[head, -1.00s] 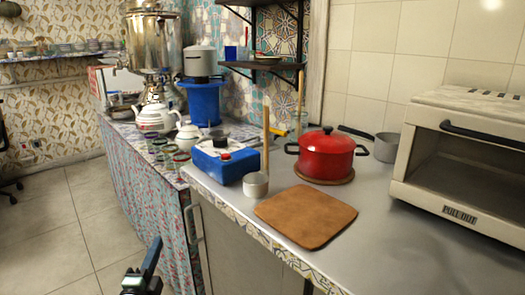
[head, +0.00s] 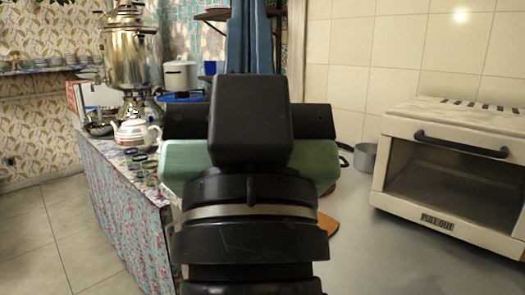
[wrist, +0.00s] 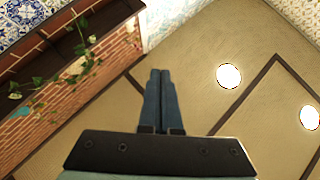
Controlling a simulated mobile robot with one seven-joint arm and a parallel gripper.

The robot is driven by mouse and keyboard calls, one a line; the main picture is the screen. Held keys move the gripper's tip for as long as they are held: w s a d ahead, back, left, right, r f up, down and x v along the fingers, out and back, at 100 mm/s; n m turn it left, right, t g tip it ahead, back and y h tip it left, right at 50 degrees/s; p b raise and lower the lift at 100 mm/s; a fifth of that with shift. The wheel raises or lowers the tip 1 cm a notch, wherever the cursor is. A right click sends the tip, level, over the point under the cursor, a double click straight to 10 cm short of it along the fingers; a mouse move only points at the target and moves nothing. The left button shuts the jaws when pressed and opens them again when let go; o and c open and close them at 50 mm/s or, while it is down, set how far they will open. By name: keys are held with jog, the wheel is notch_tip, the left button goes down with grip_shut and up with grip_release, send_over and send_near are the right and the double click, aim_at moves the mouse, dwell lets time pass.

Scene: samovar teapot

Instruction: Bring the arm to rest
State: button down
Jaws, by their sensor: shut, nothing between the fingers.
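My gripper (wrist: 160,74) shows in the wrist view with its two blue-grey fingers together and nothing between them. The wrist view faces the ceiling. In the head view my arm stands upright in the middle, close to the camera, with the blue fingers of my gripper (head: 249,30) pointing up at its top. My arm hides most of the middle of the counter, including the red pot and the blue box; only an edge of the brown board (head: 327,225) shows.
A white oven (head: 455,170) stands on the counter (head: 390,250) at the right. A grey saucepan (head: 366,157) is near the wall. The samovar (head: 131,55) and a white teapot (head: 135,130) stand at the left. The wrist view shows round ceiling lamps (wrist: 229,76) and a brick ledge (wrist: 85,65).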

notch_tip(320, 180, up, 32)
jog(key=s+h+p, duration=0.1)
jog(key=p, duration=3)
jog(key=shift+s+d, duration=0.4)
jog(key=shift+f, duration=0.1)
